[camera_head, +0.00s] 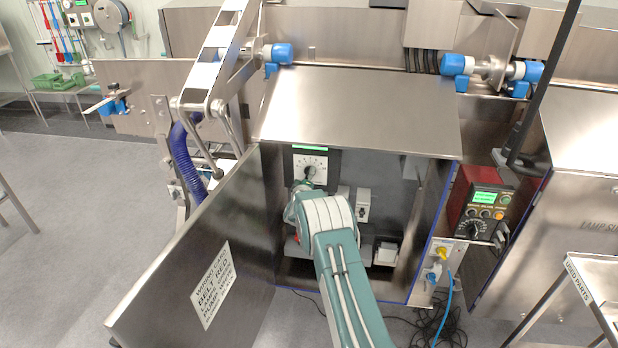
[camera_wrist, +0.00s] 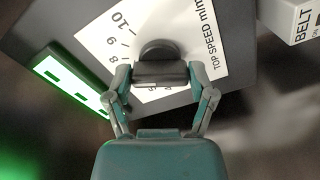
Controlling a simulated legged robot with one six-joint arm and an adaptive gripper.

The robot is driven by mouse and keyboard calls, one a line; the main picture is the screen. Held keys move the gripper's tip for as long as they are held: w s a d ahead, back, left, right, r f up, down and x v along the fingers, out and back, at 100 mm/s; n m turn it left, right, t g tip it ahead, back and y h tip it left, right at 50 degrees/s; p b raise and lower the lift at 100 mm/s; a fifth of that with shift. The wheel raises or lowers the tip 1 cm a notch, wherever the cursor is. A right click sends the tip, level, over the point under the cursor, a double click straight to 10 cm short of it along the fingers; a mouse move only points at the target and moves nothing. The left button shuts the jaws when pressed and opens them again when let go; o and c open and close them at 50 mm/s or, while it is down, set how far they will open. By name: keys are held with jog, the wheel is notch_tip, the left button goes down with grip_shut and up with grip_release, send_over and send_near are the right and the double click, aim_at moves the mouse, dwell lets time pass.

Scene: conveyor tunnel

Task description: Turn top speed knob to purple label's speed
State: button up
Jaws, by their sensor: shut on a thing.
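The top speed knob (camera_wrist: 158,49) is dark and round with a raised grip bar. It sits on a white dial plate (camera_wrist: 205,40) marked "TOP SPEED", with figures such as 8, 9 and 10 readable in the wrist view. My gripper (camera_wrist: 160,76) is shut on the knob, one finger on each end of its bar. In the head view the dial plate (camera_head: 300,161) is inside the open cabinet, and the knob (camera_head: 311,171) shows just above my gripper (camera_head: 304,187). Part of the scale is hidden by the knob and fingers. I cannot make out a purple label.
A green lit display (camera_wrist: 68,78) is beside the dial. A "BELT" box (camera_wrist: 300,20) is at upper right in the wrist view. The cabinet door (camera_head: 160,275) stands open at left, bearing a white notice (camera_head: 213,285). A red control box (camera_head: 480,205) is at right.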

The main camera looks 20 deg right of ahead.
jog(key=shift+a+f, duration=0.1)
jog(key=shift+a, duration=0.15)
jog(key=o, duration=1.1)
jog(key=shift+w+f, duration=0.1)
jog(key=shift+w, duration=0.05)
jog(key=shift+c, duration=0.2)
jog(key=shift+s, duration=0.2)
jog(key=v, duration=1.1)
jog(key=shift+s+a, duration=0.2)
jog(key=shift+a, duration=0.1)
